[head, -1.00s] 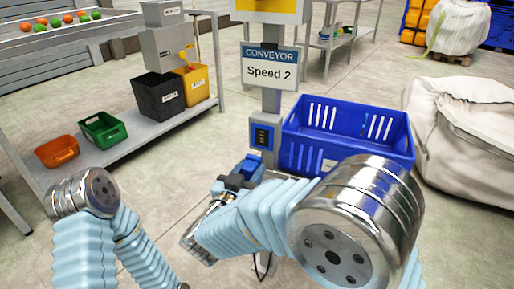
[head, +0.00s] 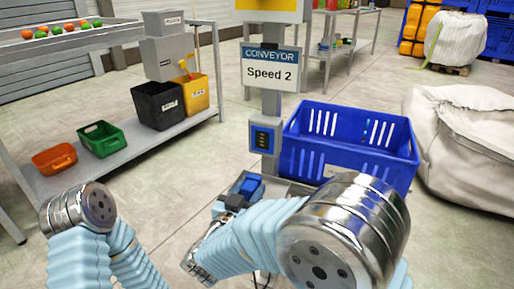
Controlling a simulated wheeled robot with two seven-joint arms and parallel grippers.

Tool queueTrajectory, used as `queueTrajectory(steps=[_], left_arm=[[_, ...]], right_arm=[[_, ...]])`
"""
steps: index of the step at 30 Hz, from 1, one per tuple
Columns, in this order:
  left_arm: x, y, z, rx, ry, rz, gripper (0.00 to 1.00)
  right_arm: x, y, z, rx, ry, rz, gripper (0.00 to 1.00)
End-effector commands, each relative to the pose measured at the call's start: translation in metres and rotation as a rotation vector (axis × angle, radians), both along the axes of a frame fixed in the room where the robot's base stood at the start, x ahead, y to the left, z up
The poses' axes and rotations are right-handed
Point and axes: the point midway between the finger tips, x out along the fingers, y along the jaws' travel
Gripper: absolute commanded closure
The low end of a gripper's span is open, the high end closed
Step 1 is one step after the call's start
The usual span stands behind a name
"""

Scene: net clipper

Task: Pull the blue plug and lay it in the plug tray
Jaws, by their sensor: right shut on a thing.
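The blue plug (head: 252,186) shows in the head view, low and left of the post's foot. My right gripper (head: 237,199) is shut on it, and its fingers partly show beside the blue part. Grey surfaces lie right around and behind the plug; I cannot tell whether the plug touches them or whether they are a tray. My left arm is at the lower left, and its gripper is out of the picture.
A blue slotted crate (head: 349,146) stands right of the conveyor post (head: 271,104), which carries a small blue panel (head: 262,139). A grey shelf (head: 125,146) at left holds orange (head: 54,159), green (head: 100,139), black (head: 159,105) and yellow (head: 194,93) bins. A white sack (head: 465,145) stands at right.

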Motion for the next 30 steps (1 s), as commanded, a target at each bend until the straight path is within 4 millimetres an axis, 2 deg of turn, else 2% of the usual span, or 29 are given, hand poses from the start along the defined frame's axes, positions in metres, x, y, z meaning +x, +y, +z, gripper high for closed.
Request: queueTrajectory(steps=[8,30], left_arm=[[0.000,0.000,0.001,0.000,0.000,0.000,0.57],[0.000,0.000,0.004,0.000,0.000,0.000,0.57]], right_arm=[[0.005,-0.002,0.000,0.000,0.000,-0.001,1.00],[0.036,-0.015,0.001,0.001,0.000,-0.001,1.00]])
